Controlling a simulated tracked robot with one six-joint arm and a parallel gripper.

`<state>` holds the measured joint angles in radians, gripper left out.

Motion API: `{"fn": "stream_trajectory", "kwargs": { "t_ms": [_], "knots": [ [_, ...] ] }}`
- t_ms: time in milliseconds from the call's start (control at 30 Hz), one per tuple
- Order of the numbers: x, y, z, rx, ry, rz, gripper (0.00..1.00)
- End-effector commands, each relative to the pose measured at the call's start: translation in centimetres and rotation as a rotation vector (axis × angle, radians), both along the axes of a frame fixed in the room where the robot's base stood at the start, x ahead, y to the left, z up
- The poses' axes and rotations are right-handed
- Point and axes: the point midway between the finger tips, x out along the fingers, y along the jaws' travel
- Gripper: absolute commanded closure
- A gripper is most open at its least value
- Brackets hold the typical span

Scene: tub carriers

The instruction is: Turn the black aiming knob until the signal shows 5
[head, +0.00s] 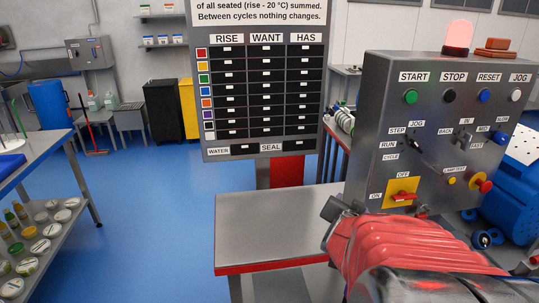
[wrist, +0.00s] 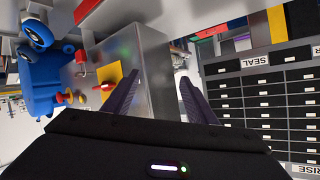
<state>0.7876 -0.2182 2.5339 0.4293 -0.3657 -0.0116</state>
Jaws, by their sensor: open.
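I cannot pick out a black aiming knob or a signal showing a number in either view. The grey control box (head: 440,110) at the right of the head view carries a black selector (head: 412,143) among the STEP, JOG, RUN and CYCLE labels. Another dark selector (head: 466,137) sits by the BACK and IN labels. My gripper (wrist: 160,92) shows in the wrist view with its two dark fingers spread and nothing between them. The side of the control box (wrist: 150,65) lies beyond the fingers, with open space between. The head view does not show the fingertips clearly.
A grey table (head: 270,225) with a red edge stands in front. A black board (head: 264,95) with RISE, WANT and HAS columns stands behind it. A red lamp (head: 459,35) tops the control box. Blue machinery (head: 512,210) is at right.

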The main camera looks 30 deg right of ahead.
Motion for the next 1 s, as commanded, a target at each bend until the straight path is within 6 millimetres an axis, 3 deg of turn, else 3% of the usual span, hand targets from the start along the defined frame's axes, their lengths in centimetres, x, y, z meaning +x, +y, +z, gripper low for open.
{"fn": "stream_trajectory", "kwargs": {
  "t_ms": [33, 100, 300, 433, 600, 700, 800, 1000],
  "knots": [
    [-2.1, -2.4, -0.4, -0.018, -0.012, -0.08, 0.48],
    [-4.9, -5.2, -0.6, -0.053, -0.031, -0.185, 0.48],
    [-14.9, -11.5, -1.1, -0.168, -0.056, -0.488, 0.48],
    [-22.4, -13.8, -1.4, -0.254, -0.046, -0.687, 0.48],
    [-31.2, -14.5, -1.6, -0.36, -0.005, -0.906, 0.48],
    [-34.3, -14.2, -1.5, -0.401, 0.016, -0.986, 0.48],
    [-35.8, -14.0, -1.4, -0.424, 0.028, -1.023, 0.48],
    [-36.1, -13.9, -1.3, -0.429, 0.029, -1.031, 0.48]
  ]
}}
